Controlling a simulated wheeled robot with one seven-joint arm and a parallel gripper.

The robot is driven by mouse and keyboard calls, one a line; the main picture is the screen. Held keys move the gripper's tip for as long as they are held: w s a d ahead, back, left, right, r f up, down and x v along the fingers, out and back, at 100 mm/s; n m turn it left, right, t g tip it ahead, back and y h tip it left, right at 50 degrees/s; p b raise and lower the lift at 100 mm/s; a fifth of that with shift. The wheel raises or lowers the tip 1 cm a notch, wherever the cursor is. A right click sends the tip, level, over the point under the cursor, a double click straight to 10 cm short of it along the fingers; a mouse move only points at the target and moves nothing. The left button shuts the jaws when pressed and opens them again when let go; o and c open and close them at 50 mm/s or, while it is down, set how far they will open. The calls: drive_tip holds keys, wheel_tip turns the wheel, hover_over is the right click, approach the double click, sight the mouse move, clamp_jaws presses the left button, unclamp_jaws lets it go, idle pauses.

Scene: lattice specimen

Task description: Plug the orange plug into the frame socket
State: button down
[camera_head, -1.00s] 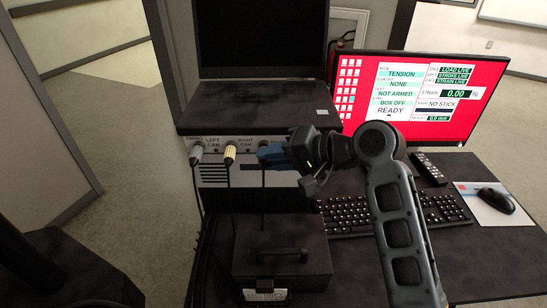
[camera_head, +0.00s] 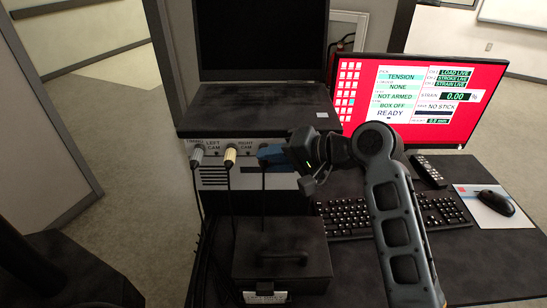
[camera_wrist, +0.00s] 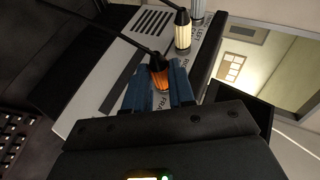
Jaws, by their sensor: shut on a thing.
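The orange plug (camera_wrist: 159,76) is between the two blue fingers of my gripper (camera_wrist: 160,88) in the wrist view, with a black cable leading away from it. My gripper (camera_head: 270,153) is shut on the plug, close to the front panel of the box (camera_head: 213,176). In the head view the fingers hide the plug, and its cable hangs below them. The frame socket is hidden behind the plug and fingers. Partly covered lettering shows beside the fingers in the wrist view. I cannot tell whether the plug is in the socket.
A cream plug (camera_head: 231,156) and a grey plug (camera_head: 196,156) sit in the panel left of my gripper. A laptop (camera_head: 255,110) rests on the box. A black case (camera_head: 283,262) stands below. A keyboard (camera_head: 345,214) and a monitor (camera_head: 420,100) are at the right.

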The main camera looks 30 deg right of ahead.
drive_tip(key=shift+r, duration=0.1)
drive_tip(key=c, duration=0.9)
unclamp_jaws()
drive_tip(key=shift+o, duration=0.5)
drive_tip(key=o, duration=0.4)
drive_tip(key=shift+d, duration=0.1)
drive_tip(key=p+v, duration=0.2)
drive_tip(key=v, duration=0.2)
drive_tip(key=shift+s+d+r+p, duration=0.15)
drive_tip(key=shift+s+d+p, duration=0.05)
drive_tip(key=shift+s+p, duration=0.15)
